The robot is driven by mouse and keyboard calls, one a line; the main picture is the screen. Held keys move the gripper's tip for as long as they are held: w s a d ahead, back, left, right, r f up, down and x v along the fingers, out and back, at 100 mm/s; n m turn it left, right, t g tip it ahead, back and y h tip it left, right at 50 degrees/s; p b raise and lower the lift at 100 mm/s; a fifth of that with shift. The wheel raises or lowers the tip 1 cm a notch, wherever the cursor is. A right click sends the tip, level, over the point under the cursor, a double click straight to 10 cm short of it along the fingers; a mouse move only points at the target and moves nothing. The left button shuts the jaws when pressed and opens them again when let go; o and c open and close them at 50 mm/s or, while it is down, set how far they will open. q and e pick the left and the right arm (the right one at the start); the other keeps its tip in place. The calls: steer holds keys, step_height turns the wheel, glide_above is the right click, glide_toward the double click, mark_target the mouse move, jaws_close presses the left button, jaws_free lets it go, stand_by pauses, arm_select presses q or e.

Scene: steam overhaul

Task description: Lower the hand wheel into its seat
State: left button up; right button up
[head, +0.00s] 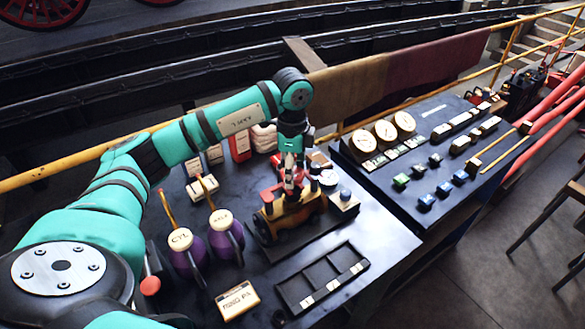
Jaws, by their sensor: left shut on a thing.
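My left gripper (291,186) points down over a brass-coloured valve body (291,220) on the dark bench. It is shut on what looks like the red hand wheel (271,194), which shows beside the fingers just above the body. The fingers and their small size in the picture hide most of the grip. I cannot tell whether the wheel touches its seat, and the seat itself is hidden. My right gripper is not in view.
Two purple oil cans (226,240) stand left of the valve body. A dark compartment tray (322,280) and a labelled cream block (237,300) lie in front. A second bench with dials (385,132) stands to the right. A yellow rail runs behind.

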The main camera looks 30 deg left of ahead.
arm_select(q)
steer(key=shift+f, duration=0.25)
stand_by(0.4)
steer(key=o, duration=1.5)
steer(key=shift+o, duration=0.3)
steer(key=shift+o, duration=1.4)
steer(key=shift+r+p, duration=2.3)
steer(key=shift+r, duration=1)
